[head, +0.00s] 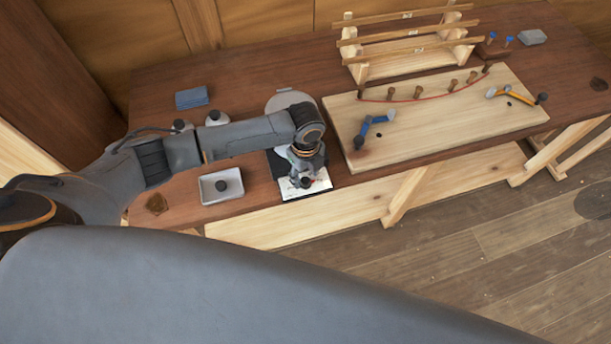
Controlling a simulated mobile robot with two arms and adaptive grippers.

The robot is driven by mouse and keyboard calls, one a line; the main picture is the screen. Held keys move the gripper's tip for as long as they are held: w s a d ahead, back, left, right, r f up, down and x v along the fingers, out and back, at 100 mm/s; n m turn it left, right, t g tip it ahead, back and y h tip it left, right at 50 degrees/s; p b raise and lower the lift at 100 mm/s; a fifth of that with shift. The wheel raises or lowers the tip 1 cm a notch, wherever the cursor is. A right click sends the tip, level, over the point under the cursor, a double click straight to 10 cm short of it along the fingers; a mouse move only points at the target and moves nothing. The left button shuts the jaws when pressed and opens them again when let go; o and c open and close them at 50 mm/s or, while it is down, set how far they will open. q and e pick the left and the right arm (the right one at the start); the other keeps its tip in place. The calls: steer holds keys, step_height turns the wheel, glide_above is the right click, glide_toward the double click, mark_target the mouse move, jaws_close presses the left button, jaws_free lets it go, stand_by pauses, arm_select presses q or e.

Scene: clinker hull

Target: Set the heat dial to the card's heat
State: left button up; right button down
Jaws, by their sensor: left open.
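A white card (321,186) with faint marks lies at the front edge of the brown bench, against a black panel (277,168). My left gripper (302,181) points down over the card and hides much of it; its jaws are apart. A small dark round knob shows at the fingertips; I cannot tell whether it touches them. I cannot make out for sure which thing is the heat dial, nor read the card. My right gripper is not in view.
A pale tray (221,186) lies left of the card. A blue block (192,97) and a grey disc (291,98) lie behind my arm. A pale board (440,118) with pegs, a red line and blue and orange clamps lies to the right. A wooden rack (408,45) stands behind.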

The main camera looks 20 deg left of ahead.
mark_target(305, 180)
arm_select(q)
step_height(305, 180, up, 10)
stand_by(0.3)
